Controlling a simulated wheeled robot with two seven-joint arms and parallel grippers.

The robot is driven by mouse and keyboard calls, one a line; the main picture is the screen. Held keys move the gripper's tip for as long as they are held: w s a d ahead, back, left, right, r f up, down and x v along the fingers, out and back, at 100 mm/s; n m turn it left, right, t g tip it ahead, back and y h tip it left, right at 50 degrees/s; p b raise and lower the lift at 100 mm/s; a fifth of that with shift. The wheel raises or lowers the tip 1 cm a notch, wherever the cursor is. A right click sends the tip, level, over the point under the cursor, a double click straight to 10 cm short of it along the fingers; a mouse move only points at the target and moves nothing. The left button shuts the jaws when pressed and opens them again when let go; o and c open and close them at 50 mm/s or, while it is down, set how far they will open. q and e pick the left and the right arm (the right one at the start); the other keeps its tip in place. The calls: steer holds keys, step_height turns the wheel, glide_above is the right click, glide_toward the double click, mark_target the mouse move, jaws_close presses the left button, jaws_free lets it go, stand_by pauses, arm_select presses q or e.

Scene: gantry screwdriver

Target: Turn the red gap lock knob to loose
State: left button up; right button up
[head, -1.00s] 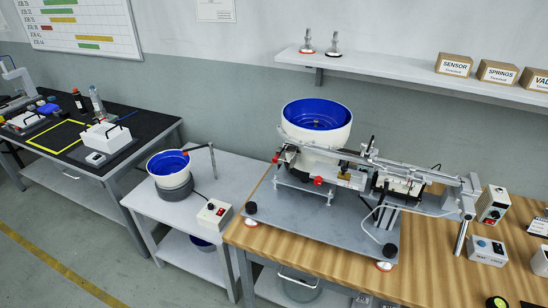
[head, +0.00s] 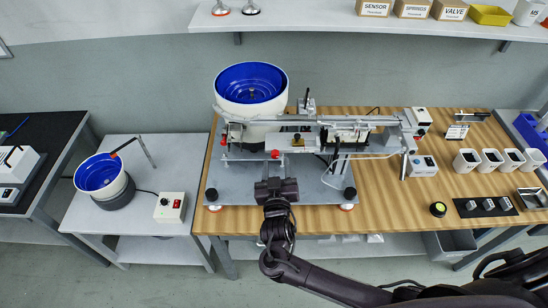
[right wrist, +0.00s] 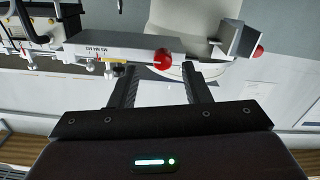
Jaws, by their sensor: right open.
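In the right wrist view, the red knob (right wrist: 162,59) sits at the end of a grey block (right wrist: 108,47) with a small marked scale. My right gripper (head: 275,181) is in front of the knob. Its open fingers (right wrist: 162,88) point at it, one to each side in the picture; the knob appears just beyond the fingertips, apart from them. A second red knob (right wrist: 258,51) shows further right. The left gripper is out of view.
The blue-lined bowl (head: 250,82) stands behind the rail. A grey base plate (head: 230,187) with black knobs at its front corners lies under the rig. A control box (head: 422,166) and several white cups stand right on the wooden table (head: 395,194). A side table with a smaller bowl (head: 99,173) is left.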

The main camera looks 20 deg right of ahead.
mark_target(275, 154)
steer(key=shift+w, duration=1.05)
steer(key=shift+w+d+f, duration=0.1)
steer(key=shift+d, duration=0.05)
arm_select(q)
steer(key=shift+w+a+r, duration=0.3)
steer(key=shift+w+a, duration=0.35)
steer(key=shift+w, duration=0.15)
arm_select(e)
steer(key=shift+c, duration=0.2)
jaws_close()
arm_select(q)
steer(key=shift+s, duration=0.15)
